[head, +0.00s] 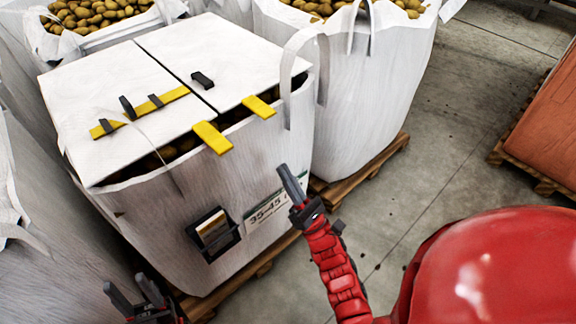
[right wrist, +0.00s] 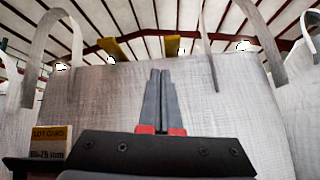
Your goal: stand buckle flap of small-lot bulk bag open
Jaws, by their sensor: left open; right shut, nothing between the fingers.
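The white bulk bag (head: 150,215) stands in the middle left, with a "35-45" label on its front. Two white flaps lie nearly flat over its top, with potatoes showing under their front edge. The left flap (head: 85,85) bears a yellow strap (head: 170,97) with black buckle parts (head: 127,107). The right flap (head: 225,50) bears a small black piece (head: 202,79). My right gripper (head: 282,170) is shut and empty, off the bag's front right; its fingers (right wrist: 160,100) point up before white bag fabric (right wrist: 90,110). My left gripper (head: 128,290) is open and empty, low at the front.
Yellow tabs (head: 212,137) (head: 258,106) stick out over the front rim. A card holder (head: 213,234) hangs on the front. A strap loop (head: 290,75) stands at the right corner. Potato-filled bags (head: 370,90) stand behind and right. Grey floor (head: 450,130) lies open at right.

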